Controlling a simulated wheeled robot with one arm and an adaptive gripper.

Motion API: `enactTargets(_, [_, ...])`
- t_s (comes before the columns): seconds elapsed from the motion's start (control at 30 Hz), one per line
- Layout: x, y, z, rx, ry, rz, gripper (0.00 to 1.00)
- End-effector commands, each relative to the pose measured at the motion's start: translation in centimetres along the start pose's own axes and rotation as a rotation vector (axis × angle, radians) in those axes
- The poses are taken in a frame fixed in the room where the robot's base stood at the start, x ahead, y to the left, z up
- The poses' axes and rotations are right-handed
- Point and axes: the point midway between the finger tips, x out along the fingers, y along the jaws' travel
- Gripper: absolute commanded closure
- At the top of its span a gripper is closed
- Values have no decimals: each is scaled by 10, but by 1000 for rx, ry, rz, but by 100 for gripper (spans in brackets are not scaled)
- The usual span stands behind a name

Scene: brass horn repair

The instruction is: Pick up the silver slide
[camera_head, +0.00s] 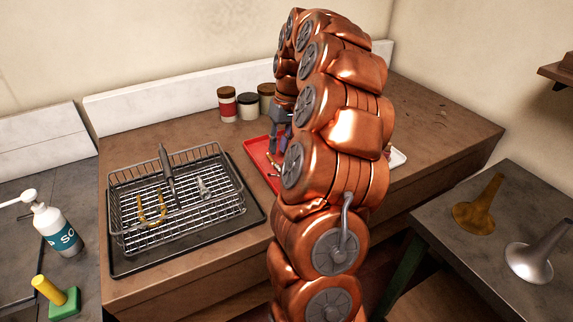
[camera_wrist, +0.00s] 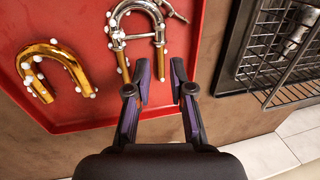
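The silver slide (camera_wrist: 117,42), a U-shaped tube with white blobs on it, lies in the red tray (camera_wrist: 75,108) at the top middle of the wrist view. A brass U-shaped slide (camera_wrist: 62,58), also with white blobs, lies to its left in the tray. In the head view my gripper (camera_head: 281,118) hangs over the red tray (camera_head: 258,152), and my arm hides most of the tray and the silver slide.
A wire basket (camera_head: 190,222) on a dark tray holds a brass U-shaped piece (camera_head: 152,222) and a small silver piece (camera_head: 203,188). Jars (camera_head: 247,107) stand behind the red tray. A soap bottle (camera_head: 55,228) is at left. Brass and silver bells stand on the right table (camera_head: 430,205).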

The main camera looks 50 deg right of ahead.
Motion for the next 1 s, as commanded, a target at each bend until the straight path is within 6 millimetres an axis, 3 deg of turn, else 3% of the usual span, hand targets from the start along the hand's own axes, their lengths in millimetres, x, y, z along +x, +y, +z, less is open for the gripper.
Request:
enactTargets(0.4, [40, -1, 2, 2, -7, -2, 78])
enactTargets(0.7, [45, 0, 1, 3, 0, -1, 78])
enactTargets(0.9, [45, 0, 1, 3, -1, -1, 99])
enactTargets(1.0, [45, 0, 1, 3, -1, -1, 100])
